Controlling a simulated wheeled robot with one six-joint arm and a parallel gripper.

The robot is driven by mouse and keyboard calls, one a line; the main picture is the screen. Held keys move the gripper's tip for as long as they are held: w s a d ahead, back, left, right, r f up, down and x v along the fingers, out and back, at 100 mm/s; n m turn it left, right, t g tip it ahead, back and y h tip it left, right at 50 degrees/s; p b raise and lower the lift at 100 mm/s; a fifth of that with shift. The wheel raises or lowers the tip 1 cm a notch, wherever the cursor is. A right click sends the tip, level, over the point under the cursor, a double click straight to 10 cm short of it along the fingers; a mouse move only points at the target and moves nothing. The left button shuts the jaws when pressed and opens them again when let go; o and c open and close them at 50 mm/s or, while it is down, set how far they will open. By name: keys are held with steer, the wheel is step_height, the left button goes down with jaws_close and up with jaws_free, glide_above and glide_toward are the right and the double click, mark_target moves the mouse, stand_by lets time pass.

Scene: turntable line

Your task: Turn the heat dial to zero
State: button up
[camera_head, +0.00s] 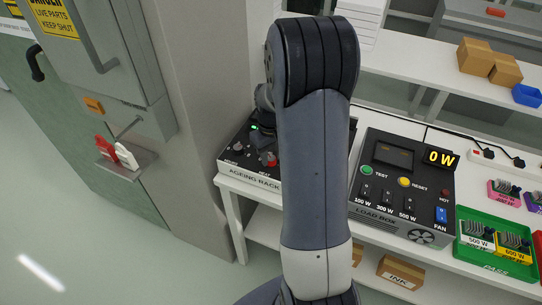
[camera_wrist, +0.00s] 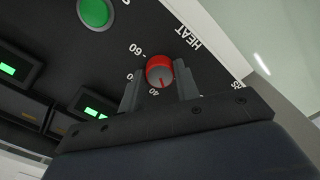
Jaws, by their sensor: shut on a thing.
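The heat dial (camera_wrist: 160,70) is a red-rimmed round knob with a grey face and a red pointer mark, in the wrist view. The pointer mark lies near the printed 40. The printed word HEAT and the numbers 0 and 60 show around it. My gripper (camera_wrist: 160,88) is shut on the dial, with one finger on each side. In the head view the dial (camera_head: 270,159) is a small red spot on the ageing rack (camera_head: 248,172). My arm covers much of the rack there, and the fingers are hidden.
A green round button (camera_wrist: 94,12) and lit green displays (camera_wrist: 95,112) are near the dial. The load box (camera_head: 400,200), reading 0 W, stands right of my arm. A grey cabinet (camera_head: 190,100) stands close on the left.

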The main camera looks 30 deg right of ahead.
mark_target(271, 158)
steer(key=n, duration=0.6)
steer(key=shift+b, duration=0.35)
steer(key=shift+n, duration=0.4)
steer(key=o, duration=1)
step_height(271, 158, up, 11)
steer(key=shift+f, duration=0.1)
steer(key=shift+f, duration=0.1)
step_height(271, 158, down, 10)
steer(key=shift+f, duration=0.35)
